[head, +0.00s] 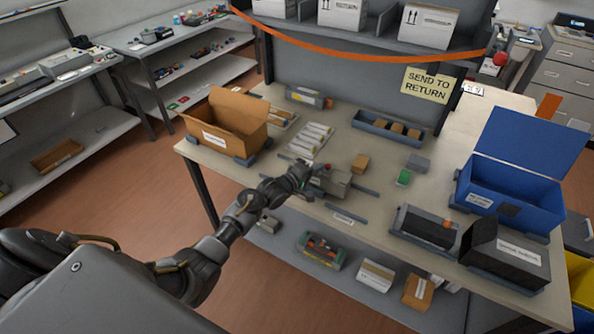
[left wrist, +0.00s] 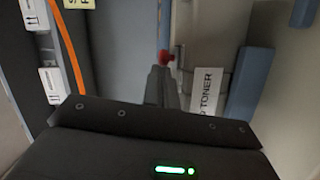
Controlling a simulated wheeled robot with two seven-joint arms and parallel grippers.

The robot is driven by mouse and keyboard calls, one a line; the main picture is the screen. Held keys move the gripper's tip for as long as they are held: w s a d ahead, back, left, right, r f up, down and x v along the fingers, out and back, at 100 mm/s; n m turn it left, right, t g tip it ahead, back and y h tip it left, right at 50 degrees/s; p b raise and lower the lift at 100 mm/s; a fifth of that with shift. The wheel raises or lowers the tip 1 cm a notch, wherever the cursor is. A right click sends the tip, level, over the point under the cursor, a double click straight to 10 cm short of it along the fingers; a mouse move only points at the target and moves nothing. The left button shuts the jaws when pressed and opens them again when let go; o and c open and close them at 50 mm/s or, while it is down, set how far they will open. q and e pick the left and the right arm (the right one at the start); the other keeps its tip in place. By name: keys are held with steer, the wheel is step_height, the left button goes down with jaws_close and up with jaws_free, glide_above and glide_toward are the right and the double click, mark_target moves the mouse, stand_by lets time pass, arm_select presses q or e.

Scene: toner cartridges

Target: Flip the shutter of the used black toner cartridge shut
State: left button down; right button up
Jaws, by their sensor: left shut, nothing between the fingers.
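A boxy grey cartridge-like body (head: 336,183) lies near the front middle of the table in the head view. I cannot tell for sure that it is the used black toner cartridge. A small red part (head: 327,168) shows at its far left end; the left wrist view also has a red part (left wrist: 166,58) just beyond my fingertips. My left gripper (head: 309,179) is shut and empty beside the body's left end. In the left wrist view its dark fingers (left wrist: 161,80) point at the red part. Whether they touch it is unclear. My right gripper is not in view.
An open brown carton (head: 226,122) stands at the table's left, with white packets (head: 312,140) beside it. Low rails (head: 362,188) lie near the grey body. A blue open bin (head: 510,190) and black box (head: 507,250) stand at the right. An orange strap (head: 350,52) hangs behind.

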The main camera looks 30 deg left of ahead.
arm_select(q)
steer(key=a, duration=0.1)
steer(key=a+p, duration=0.1)
steer(key=s+a+r, duration=0.1)
steer(key=b+v, duration=0.1)
steer(key=v, duration=0.9)
steer(key=shift+s+f+b, duration=0.15)
steer(key=shift+s+b, duration=0.05)
steer(key=shift+b, duration=0.2)
